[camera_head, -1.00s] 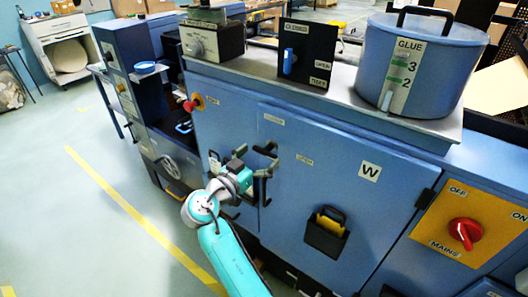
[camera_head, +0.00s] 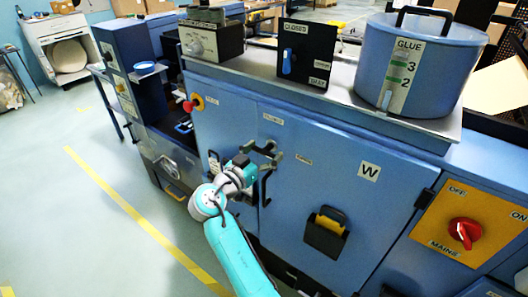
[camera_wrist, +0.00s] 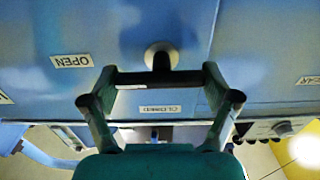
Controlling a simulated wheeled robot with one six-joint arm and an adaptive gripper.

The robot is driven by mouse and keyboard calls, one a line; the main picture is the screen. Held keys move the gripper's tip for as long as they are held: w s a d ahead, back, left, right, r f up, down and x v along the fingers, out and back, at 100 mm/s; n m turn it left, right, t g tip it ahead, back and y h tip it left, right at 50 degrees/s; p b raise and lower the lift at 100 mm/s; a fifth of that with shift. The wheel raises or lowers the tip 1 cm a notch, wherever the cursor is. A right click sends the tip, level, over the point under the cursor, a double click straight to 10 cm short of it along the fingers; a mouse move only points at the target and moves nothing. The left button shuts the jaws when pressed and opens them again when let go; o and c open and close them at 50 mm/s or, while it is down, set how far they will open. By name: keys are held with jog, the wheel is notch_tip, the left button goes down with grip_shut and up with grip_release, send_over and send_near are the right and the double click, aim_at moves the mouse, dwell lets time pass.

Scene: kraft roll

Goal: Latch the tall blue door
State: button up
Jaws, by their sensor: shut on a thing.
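The tall blue door (camera_head: 335,215), marked W, stands in the front of the blue cabinet and looks flush with it. My gripper (camera_head: 266,153) is at the upper left part of the door, shut on the black latch lever (camera_wrist: 160,62). In the wrist view the lever sits on a round pale metal boss (camera_wrist: 161,52) and points toward the CLOSED label (camera_wrist: 160,109). The OPEN label (camera_wrist: 72,61) is off to one side. My fingers hide part of the lever. A black upright pull handle (camera_head: 266,188) shows just below my gripper.
A black pocket (camera_head: 326,232) with a yellow item hangs on the door. A red mains knob (camera_head: 465,232) is at right, and a red button (camera_head: 190,106) at left. A glue pot (camera_head: 420,65) stands on top. The floor at left is clear.

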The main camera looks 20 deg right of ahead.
jog(key=shift+n, duration=0.3)
jog(key=n, duration=0.3)
jog(key=shift+n, duration=0.4)
jog(key=n, duration=0.4)
jog(key=shift+w+a+n, duration=0.1)
jog(key=shift+n, duration=0.2)
jog(key=n, duration=0.8)
jog(key=shift+w+a+n, duration=0.1)
jog(key=shift+n, duration=0.2)
jog(key=o, duration=0.9)
